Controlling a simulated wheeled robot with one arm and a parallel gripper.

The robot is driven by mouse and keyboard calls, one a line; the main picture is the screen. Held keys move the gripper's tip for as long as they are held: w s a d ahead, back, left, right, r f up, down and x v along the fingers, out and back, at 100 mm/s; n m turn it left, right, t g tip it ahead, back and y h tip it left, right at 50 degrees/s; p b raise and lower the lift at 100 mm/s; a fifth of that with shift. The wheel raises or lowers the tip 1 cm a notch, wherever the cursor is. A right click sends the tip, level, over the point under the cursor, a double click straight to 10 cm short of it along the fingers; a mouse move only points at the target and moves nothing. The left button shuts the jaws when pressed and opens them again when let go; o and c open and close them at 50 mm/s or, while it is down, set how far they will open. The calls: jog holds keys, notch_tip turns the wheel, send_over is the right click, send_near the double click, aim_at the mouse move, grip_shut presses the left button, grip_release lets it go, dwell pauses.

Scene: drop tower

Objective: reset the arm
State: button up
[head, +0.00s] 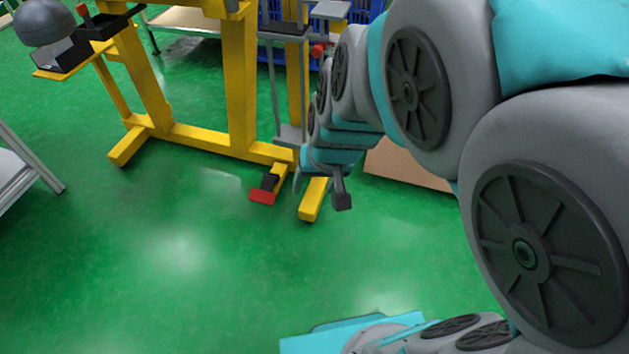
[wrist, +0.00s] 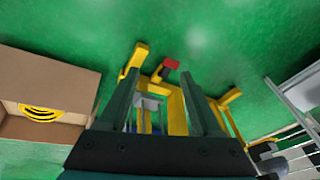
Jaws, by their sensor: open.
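My arm reaches from the right side of the head view toward the yellow drop tower frame (head: 240,80). My gripper (head: 320,190) hangs low in front of the frame's right leg, above the green floor, with one dark finger clearly showing. In the wrist view, the two dark fingers of my gripper (wrist: 160,76) stand wide apart with nothing held between them. The yellow frame (wrist: 176,110) shows beyond and between the fingers. I cannot tell the exact distance from the fingers to the frame.
A red and black pedal (head: 262,195) lies on the floor by the frame's foot. A cardboard box (head: 405,165) stands behind my arm; the wrist view shows it at left (wrist: 50,80). A grey dome (head: 43,22) is top left. Floor at the front left is clear.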

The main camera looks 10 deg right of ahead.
jog(key=s+d+g, duration=0.2)
jog(key=s+d, duration=0.1)
jog(key=s, duration=0.6)
jog(key=s+d+r+g+h, duration=0.1)
jog(key=s+d+g, duration=0.2)
jog(key=s, duration=0.6)
jog(key=shift+d+r+n, duration=0.3)
jog(key=shift+d+n, duration=0.1)
jog(key=shift+d, duration=0.05)
